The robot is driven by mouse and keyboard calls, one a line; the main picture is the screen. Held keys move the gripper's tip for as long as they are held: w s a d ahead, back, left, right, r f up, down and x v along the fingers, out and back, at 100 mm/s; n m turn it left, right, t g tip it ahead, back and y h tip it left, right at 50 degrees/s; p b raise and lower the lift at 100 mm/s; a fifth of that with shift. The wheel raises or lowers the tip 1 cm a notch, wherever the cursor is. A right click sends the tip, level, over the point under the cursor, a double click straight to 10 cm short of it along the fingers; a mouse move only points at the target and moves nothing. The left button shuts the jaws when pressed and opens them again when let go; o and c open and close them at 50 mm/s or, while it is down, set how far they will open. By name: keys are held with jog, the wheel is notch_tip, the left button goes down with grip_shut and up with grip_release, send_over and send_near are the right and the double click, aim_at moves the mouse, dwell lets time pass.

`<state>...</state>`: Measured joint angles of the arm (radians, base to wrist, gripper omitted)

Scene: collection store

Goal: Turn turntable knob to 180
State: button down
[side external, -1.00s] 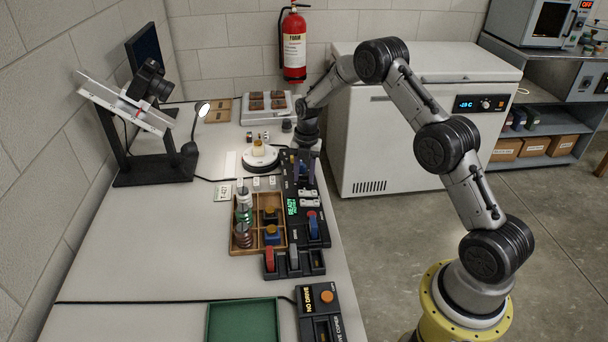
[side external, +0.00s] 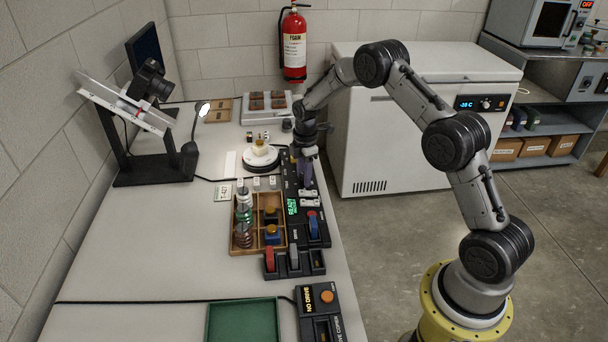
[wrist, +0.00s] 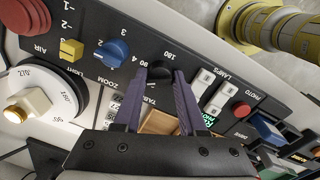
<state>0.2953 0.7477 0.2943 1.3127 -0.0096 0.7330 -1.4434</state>
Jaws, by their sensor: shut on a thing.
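The turntable knob (wrist: 160,74) is small and black, on the dark control panel, below a printed 180 in the wrist view. My gripper (wrist: 161,73) is shut on it, with one purple finger on each side. In the side view my gripper (side external: 304,178) reaches down to the far end of the panel. The white round turntable (side external: 262,158) stands left of it with a small yellowish piece on top. Its marked rim (wrist: 75,98) shows at left in the wrist view.
A wooden tray (side external: 246,251) of samples and a green tray (side external: 241,320) lie nearer.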

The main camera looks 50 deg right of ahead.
aim_at(301, 178)
jog(key=m, duration=0.6)
jog(key=shift+s, duration=0.1)
jog(key=m, duration=0.5)
jog(key=shift+m+g, duration=0.3)
jog(key=shift+m, duration=0.1)
jog(key=m, duration=0.6)
jog(key=shift+a, duration=0.1)
jog(key=m, duration=0.6)
jog(key=shift+w+g, duration=0.2)
jog(key=shift+g, duration=0.1)
jog(key=c, duration=0.5)
grip_release()
jog(key=r, duration=1.4)
jog(key=shift+w+a, duration=0.2)
jog(key=shift+w, duration=0.1)
